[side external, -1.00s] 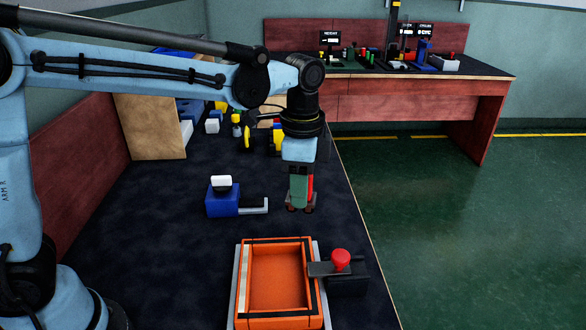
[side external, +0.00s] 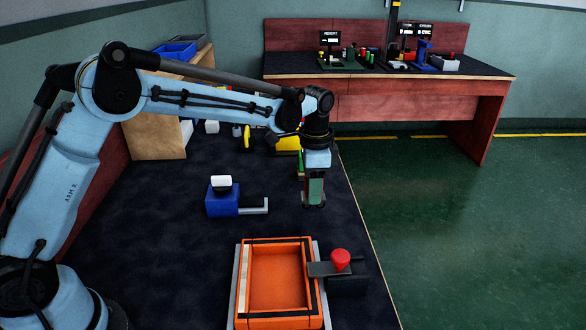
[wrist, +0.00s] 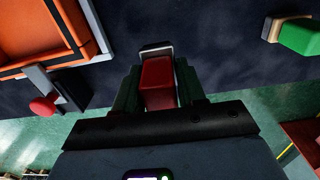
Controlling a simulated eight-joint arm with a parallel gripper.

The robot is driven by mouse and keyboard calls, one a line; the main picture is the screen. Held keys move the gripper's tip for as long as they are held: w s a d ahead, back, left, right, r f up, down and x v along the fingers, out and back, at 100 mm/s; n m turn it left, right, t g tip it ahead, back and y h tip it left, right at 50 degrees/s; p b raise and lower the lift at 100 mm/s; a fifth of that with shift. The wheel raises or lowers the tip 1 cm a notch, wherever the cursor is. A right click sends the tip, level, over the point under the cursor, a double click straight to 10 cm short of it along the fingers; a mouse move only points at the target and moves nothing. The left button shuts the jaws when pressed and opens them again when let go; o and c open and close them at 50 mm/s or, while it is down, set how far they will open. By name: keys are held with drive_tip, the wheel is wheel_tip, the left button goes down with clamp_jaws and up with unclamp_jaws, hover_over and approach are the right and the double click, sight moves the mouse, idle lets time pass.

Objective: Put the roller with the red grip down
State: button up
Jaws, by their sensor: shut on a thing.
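My gripper (side external: 314,204) hangs pointing down near the right edge of the dark worktop (side external: 160,240), beyond the orange tray in the side view. In the wrist view its two green fingers (wrist: 158,88) are shut on the red grip of the roller (wrist: 158,82). A dark and pale end of the held roller shows just past the grip. In the side view the fingers hide the roller, and I cannot tell whether it touches the worktop.
An orange tray (side external: 241,290) stands at the front, with a red-knobbed fixture (side external: 341,260) on its right. A blue block with a white top (side external: 222,199) stands left of my gripper. A green-handled item (wrist: 300,36) lies at the wrist view's upper right. The worktop's middle left is clear.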

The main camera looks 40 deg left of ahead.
drive_tip(key=shift+w+a+f, duration=0.25)
drive_tip(key=shift+a+f, duration=0.1)
drive_tip(key=shift+f, duration=1.9)
drive_tip(key=shift+f, duration=0.1)
drive_tip(key=o, duration=1.1)
